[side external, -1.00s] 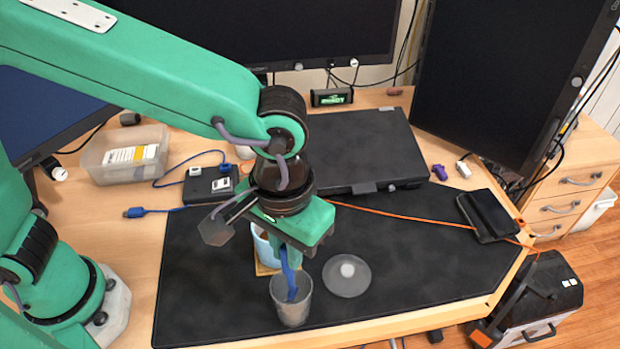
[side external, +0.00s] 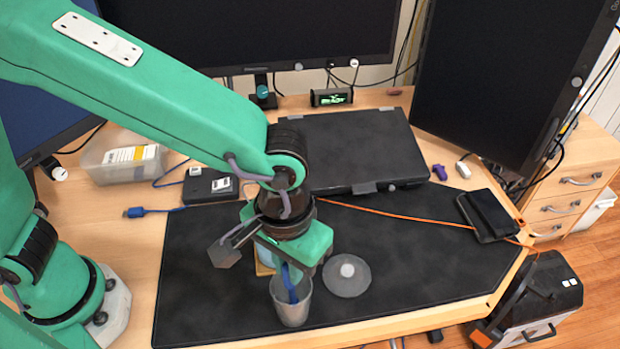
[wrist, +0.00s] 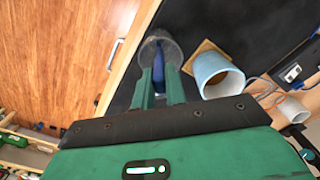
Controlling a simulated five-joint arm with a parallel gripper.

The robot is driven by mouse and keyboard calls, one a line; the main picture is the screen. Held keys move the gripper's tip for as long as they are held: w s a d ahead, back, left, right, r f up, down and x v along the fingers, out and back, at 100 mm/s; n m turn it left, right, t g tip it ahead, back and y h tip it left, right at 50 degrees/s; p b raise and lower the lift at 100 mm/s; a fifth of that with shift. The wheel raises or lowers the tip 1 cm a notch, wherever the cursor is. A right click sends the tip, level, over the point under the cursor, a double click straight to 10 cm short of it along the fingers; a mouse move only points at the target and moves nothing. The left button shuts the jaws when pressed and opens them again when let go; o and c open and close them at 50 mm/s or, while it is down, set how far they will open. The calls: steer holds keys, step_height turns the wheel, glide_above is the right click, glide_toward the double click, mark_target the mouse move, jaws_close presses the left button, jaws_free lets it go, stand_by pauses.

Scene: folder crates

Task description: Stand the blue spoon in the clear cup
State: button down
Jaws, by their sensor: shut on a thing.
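The clear cup (side external: 292,314) stands upright near the front edge of the dark desk mat. The blue spoon (side external: 292,292) reaches down inside the cup, and its upper part is between my fingers. My gripper (side external: 291,268) is shut on the spoon just above the cup's rim. In the wrist view the spoon (wrist: 158,66) shows between the two green fingers of my gripper (wrist: 159,82), inside the round cup (wrist: 168,42). I cannot tell whether the spoon touches the cup's bottom.
A light blue mug (wrist: 226,84) on a wooden coaster (wrist: 203,47) stands close beside the cup, mostly hidden behind my gripper in the side view. A round grey lid-like disc (side external: 346,283) lies to the cup's right. The mat (side external: 420,270) is clear further right.

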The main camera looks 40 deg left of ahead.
steer(key=shift+f, duration=0.55)
steer(key=c, duration=0.9)
jaws_free()
steer(key=o, duration=0.9)
steer(key=shift+r, duration=0.15)
steer(key=shift+r, duration=1.4)
steer(key=shift+r, duration=3.95)
